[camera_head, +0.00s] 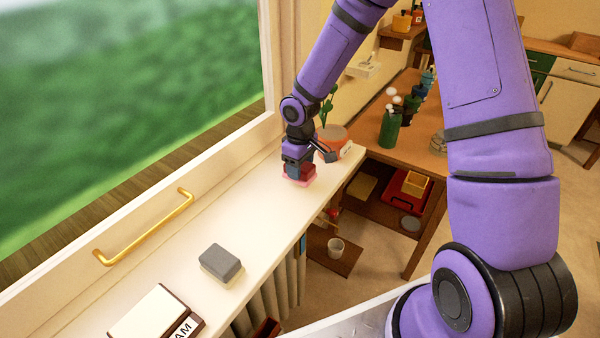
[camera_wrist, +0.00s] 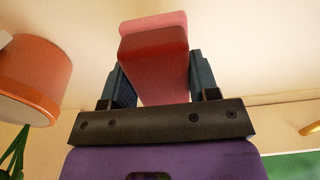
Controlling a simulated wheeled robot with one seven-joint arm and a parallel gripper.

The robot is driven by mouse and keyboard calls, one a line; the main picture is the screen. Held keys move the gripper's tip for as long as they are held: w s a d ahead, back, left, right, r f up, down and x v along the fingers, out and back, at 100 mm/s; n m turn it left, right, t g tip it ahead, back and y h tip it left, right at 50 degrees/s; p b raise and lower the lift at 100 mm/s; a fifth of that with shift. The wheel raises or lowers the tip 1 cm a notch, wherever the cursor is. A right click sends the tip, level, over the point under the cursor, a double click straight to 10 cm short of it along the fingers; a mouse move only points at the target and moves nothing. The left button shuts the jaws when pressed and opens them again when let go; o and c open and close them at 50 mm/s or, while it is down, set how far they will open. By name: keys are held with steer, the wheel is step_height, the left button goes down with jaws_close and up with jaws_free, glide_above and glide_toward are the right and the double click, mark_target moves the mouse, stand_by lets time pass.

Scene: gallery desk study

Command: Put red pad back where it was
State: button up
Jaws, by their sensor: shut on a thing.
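The red pad (camera_wrist: 153,58) is a block with a dark red body and a pinkish layer on its far side. My gripper (camera_wrist: 152,82) is shut on it, with one dark finger on each side. In the head view the red pad (camera_head: 302,172) is low over the white sill, near its far end, pink layer downward. I cannot tell whether it touches the sill. My gripper (camera_head: 297,165) partly hides it there.
An orange pot (camera_head: 333,136) with a plant stands just behind the pad; it also shows in the wrist view (camera_wrist: 36,75). A grey pad (camera_head: 221,262) and a framed sign (camera_head: 157,315) lie nearer on the sill (camera_head: 262,222). A gold handle (camera_head: 145,228) sticks out at left. The sill between the pads is clear.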

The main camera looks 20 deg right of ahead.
steer(key=shift+f, duration=1.15)
steer(key=shift+f, duration=0.1)
steer(key=o, duration=0.9)
